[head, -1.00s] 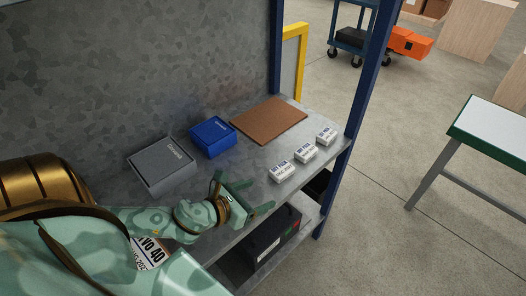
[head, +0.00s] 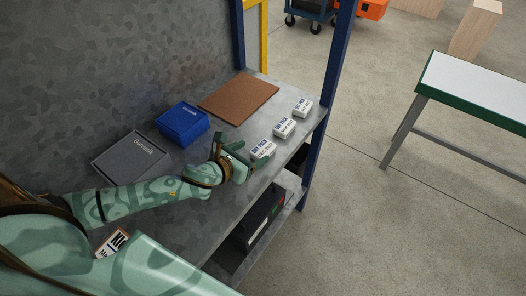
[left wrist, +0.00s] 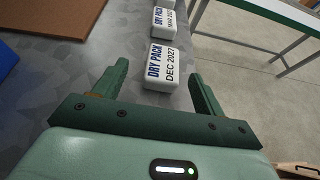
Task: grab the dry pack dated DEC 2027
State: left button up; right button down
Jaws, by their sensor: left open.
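The dry pack dated DEC 2027 (left wrist: 163,67) is a small white block with dark lettering. It lies on the grey shelf as the nearest of three packs in a row, and in the head view it is the pack (head: 263,149) closest to my left gripper (head: 245,160). In the left wrist view my left gripper (left wrist: 159,75) is open and empty, its fingers pointing at the pack, which shows between and just beyond the fingertips. The middle pack (left wrist: 163,24) is dated MAR, its year not clear. The far pack (head: 302,107) has a date too small to read. My right gripper is out of view.
A blue box (head: 183,124), a grey box (head: 130,158) and a brown board (head: 240,98) lie on the shelf behind the packs. A blue post (head: 335,70) rises at the shelf's right end. A dark unit (head: 262,215) sits on the level below.

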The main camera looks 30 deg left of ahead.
aim_at(263, 148)
pick_arm(q)
jog(key=x, duration=0.1)
jog(key=b+x, duration=0.1)
jog(key=x, duration=0.3)
jog(key=shift+s+d, duration=0.1)
jog(key=shift+d, duration=0.15)
jog(key=shift+c, duration=0.6)
jog(key=c, duration=1)
jog(key=shift+o, duration=0.2)
jog(key=shift+r, duration=0.15)
